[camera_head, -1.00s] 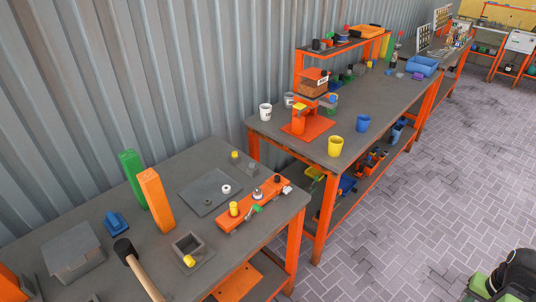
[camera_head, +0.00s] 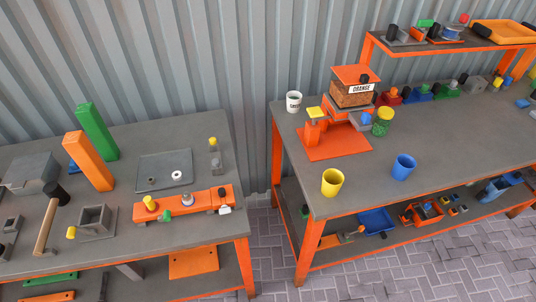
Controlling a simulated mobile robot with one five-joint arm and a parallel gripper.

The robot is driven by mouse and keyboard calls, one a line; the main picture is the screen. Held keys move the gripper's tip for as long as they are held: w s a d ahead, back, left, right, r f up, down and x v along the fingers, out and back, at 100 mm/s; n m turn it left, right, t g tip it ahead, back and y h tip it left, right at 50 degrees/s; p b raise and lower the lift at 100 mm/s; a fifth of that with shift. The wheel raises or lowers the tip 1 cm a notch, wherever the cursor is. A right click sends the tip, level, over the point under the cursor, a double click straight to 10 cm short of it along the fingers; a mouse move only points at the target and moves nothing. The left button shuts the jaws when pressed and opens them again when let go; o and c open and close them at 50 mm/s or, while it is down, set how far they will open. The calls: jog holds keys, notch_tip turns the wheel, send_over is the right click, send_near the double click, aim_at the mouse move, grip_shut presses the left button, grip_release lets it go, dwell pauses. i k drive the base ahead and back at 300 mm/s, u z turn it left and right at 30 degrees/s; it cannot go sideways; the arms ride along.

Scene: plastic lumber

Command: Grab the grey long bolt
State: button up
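I cannot clearly make out a grey long bolt in the head view; the small parts are too small to tell. On the left bench (camera_head: 110,232), an orange bar fixture (camera_head: 206,202) carries a yellow knob, a green piece and a short greyish upright part (camera_head: 187,199). Behind it lies a dark grey plate (camera_head: 178,180) with a white ring (camera_head: 177,175) and a small dark part on it. A small grey block with a yellow top (camera_head: 213,150) stands to the right of the plate. My gripper is not in view.
Green (camera_head: 96,132) and orange (camera_head: 88,162) upright blocks, a mallet (camera_head: 48,222) and an open grey box (camera_head: 97,220) crowd the left bench. A gap separates it from the right bench (camera_head: 440,150), which holds a yellow cup (camera_head: 332,182), a blue cup (camera_head: 403,167) and an orange stand.

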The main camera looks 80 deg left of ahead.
aim_at(216, 162)
jog(key=i, duration=1.05)
jog(key=u, duration=1.95)
jog(key=k, duration=0.2)
jog(key=u, duration=2.6)
jog(key=i, duration=1.05)
jog(key=u, duration=0.35)
